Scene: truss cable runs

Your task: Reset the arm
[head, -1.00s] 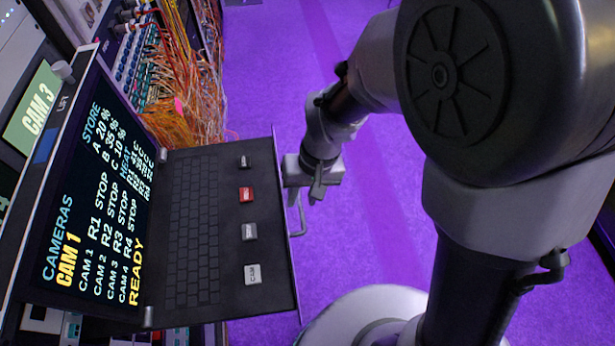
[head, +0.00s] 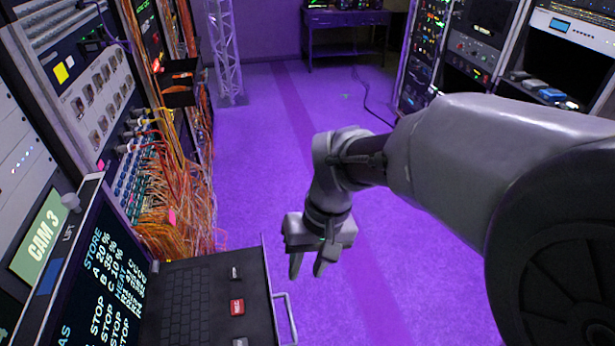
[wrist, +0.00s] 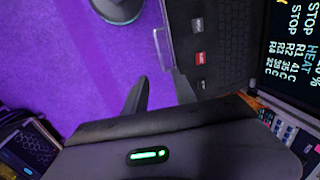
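My gripper (head: 310,267) hangs fingers-down over the purple floor, just right of the laptop-like console, in the head view. Its two fingers stand apart with nothing between them. The wrist view also shows the gripper (wrist: 160,78) with a clear gap between the fingers, and a green light glows on its body. My arm reaches in from the right of the head view, bent down at the wrist. The console keyboard (head: 186,308) is beside and below the gripper, and its handle (head: 286,318) is close by; I see no contact.
Racks with dense orange cables (head: 172,205) line the left. A truss (head: 224,50) stands behind them. More racks (head: 455,50) stand at the right and a dark table (head: 345,22) at the back. A cable (head: 372,100) lies on the floor. The middle floor (head: 270,130) is open.

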